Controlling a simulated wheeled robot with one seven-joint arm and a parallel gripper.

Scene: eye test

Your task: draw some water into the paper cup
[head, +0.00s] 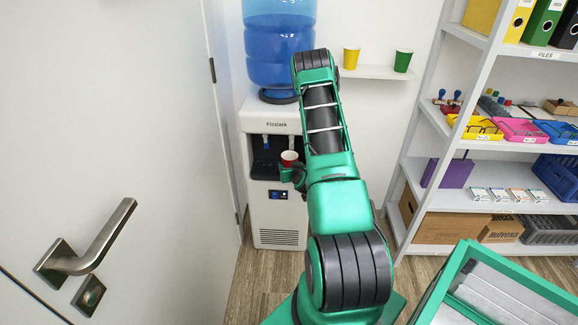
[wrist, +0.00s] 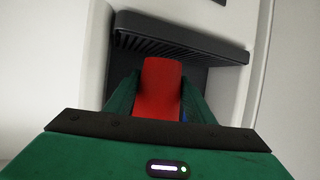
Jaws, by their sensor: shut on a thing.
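My gripper (head: 290,171) is shut on a red paper cup (head: 289,157), seen with a pale inside in the head view. In the wrist view the cup's red side (wrist: 158,88) is between my two green fingers. The cup is at the dispensing recess of a white water cooler (head: 277,208) with a blue bottle (head: 279,45) on top. Two taps (head: 266,139) are above the recess; the cup looks nearer the right one. The dark slatted drip tray (wrist: 180,42) shows beyond the cup. I cannot tell whether the cup touches it, or see its contents.
A yellow cup (head: 351,58) and a green cup (head: 403,61) stand on a wall shelf (head: 375,73). A white door (head: 110,150) with a handle is at left. White shelving (head: 428,125) with stationery is at right; a green-edged cart (head: 460,262) is at lower right.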

